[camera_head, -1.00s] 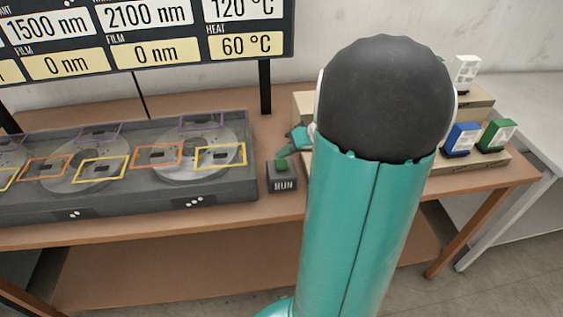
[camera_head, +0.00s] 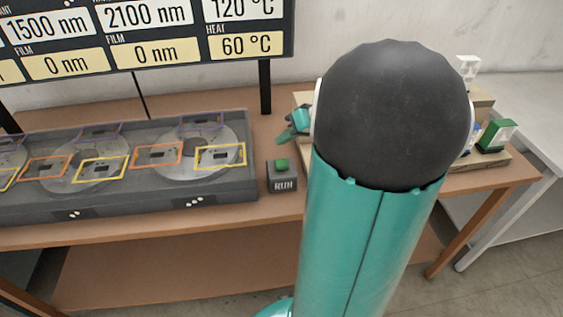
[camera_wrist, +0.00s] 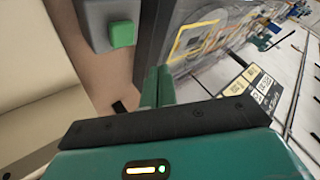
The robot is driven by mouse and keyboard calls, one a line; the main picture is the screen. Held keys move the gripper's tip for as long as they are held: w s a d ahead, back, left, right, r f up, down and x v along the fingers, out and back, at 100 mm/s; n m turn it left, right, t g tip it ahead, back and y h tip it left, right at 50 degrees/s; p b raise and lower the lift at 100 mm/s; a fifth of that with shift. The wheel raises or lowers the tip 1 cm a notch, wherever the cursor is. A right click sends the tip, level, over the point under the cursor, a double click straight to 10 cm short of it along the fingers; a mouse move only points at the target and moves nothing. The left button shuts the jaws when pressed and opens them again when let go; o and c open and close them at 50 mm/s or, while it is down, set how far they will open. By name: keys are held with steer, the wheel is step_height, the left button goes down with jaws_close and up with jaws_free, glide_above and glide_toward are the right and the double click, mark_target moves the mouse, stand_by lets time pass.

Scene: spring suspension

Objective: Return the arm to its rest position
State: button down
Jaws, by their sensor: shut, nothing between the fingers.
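My gripper (camera_head: 294,124) shows as a small teal shape at the left side of my arm's dark joint in the head view. It is above the bench, up and to the right of the RUN box (camera_head: 282,178) with its green button (camera_head: 281,164). In the wrist view the two teal fingers (camera_wrist: 157,87) lie together, shut and empty. The green button (camera_wrist: 122,34) and its grey box (camera_wrist: 99,16) show beyond the fingers, to the left, and apart from them. My large teal arm link hides much of the bench's right half.
A grey tray (camera_head: 230,190) with round discs and coloured frames fills the bench's left side. A dark display board (camera_head: 150,60) stands behind it. Stepped holders at the right carry a green item (camera_head: 497,135) and a white one (camera_head: 467,68). The wooden bench (camera_head: 250,224) has bare room in front.

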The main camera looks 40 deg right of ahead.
stand_by(0.8)
steer(key=s+a+r+n+h, duration=0.1)
steer(key=s+a, duration=0.2)
steer(key=a, duration=0.6)
steer(key=s+a+r+n+g+h, duration=0.1)
steer(key=s+a+r+h, duration=0.1)
steer(key=a, duration=0.7)
steer(key=s+a+r+g+h, duration=0.1)
steer(key=s+a, duration=0.3)
steer(key=a, duration=0.5)
steer(key=shift+s+a+r+n+h, duration=0.3)
steer(key=shift+r+n+h, duration=0.1)
steer(key=shift+r, duration=0.3)
